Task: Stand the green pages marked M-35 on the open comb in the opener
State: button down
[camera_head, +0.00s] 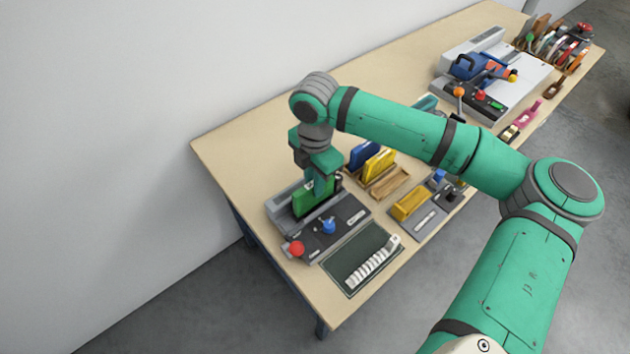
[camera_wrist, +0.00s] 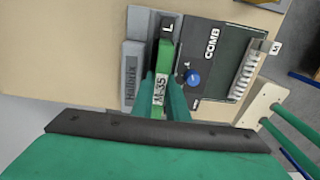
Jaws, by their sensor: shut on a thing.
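My gripper (camera_head: 318,188) is shut on the green pages (camera_head: 305,201), which stand upright over the opener (camera_head: 345,214) at the near left end of the bench. In the wrist view the pages (camera_wrist: 165,58) show a white M-35 label between the two fingers of my gripper (camera_wrist: 162,85). The opener (camera_wrist: 130,75) is grey, marked Hallbrix, with a blue knob and a red ball. The pages and fingers hide its slot, so I cannot tell whether a comb is in it or whether the pages touch it.
A dark COMB mat (camera_head: 342,262) bears a white comb (camera_head: 372,262) beside the opener. Blue and yellow pages (camera_head: 372,163) stand in a wooden holder behind. A grey tray with a yellow block (camera_head: 411,204) is to the right. Bare bench (camera_head: 250,140) lies at the back left.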

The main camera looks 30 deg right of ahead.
jog(key=shift+f, duration=0.35)
jog(key=c, duration=2)
grip_release()
jog(key=shift+r, duration=5.5)
jog(key=shift+d, duration=0.15)
